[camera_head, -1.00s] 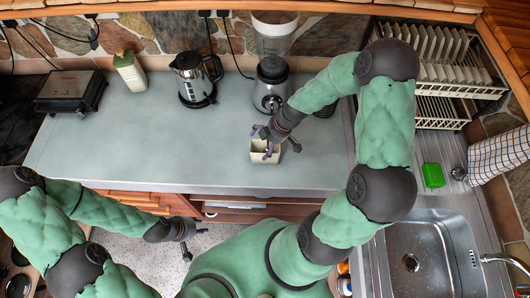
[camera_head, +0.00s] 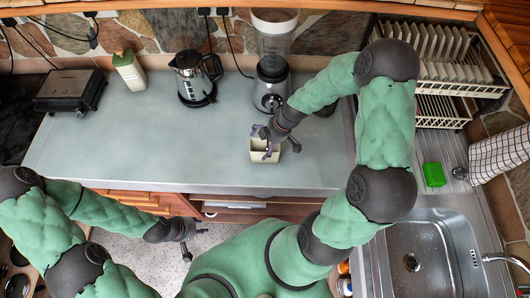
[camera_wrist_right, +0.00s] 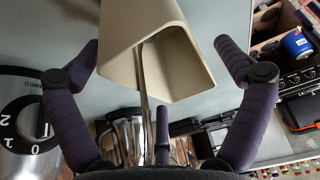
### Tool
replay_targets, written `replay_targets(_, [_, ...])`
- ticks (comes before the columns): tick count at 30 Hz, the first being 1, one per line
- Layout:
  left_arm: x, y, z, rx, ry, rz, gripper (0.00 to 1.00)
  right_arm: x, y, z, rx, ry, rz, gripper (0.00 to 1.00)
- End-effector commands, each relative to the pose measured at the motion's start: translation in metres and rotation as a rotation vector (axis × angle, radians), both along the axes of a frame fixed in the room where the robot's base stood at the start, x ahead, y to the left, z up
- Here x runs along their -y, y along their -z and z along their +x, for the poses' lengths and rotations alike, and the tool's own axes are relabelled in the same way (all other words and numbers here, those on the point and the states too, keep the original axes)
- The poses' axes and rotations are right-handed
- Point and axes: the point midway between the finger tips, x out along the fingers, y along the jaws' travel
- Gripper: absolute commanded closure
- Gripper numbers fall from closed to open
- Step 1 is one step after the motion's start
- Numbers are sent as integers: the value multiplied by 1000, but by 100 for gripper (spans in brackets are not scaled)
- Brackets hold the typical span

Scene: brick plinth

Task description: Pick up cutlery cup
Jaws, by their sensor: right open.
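The cutlery cup (camera_head: 257,156) is a small beige, square-mouthed container on the grey-green counter, near its front edge. My right gripper (camera_head: 274,142) is at the cup, its fingers spread over and around the cup's mouth. In the right wrist view the cup (camera_wrist_right: 124,47) lies between the two spread fingers, with visible gaps on both sides. Thin metal cutlery (camera_wrist_right: 148,85) shows at its opening. The gripper is open and holds nothing. My left gripper (camera_head: 196,244) is low in front of the counter, fingers spread, away from the cup.
A blender (camera_head: 271,88) stands just behind the cup and a kettle (camera_head: 196,80) is behind to the left. A green-capped carton (camera_head: 131,73) and a black grill (camera_head: 70,92) are further left. The sink (camera_head: 425,258) and dish rack (camera_head: 450,88) are right. The counter's left-middle is clear.

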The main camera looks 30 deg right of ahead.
Motion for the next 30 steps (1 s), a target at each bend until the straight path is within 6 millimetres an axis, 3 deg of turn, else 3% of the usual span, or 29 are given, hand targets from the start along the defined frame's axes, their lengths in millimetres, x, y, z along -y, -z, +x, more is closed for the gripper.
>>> replay_targets(20, [0, 6, 0, 0, 0, 0, 66, 0, 2, 0, 0, -1, 0, 0])
replay_targets(21, [0, 6, 0, 0, 0, 0, 66, 0, 2, 0, 0, -1, 0, 3])
replay_targets(28, [0, 6, 0, 0, 0, 0, 66, 0, 2, 0, 0, -1, 0, 68])
replay_targets(30, [0, 6, 0, 0, 0, 0, 66, 0, 2, 0, 0, -1, 0, 71])
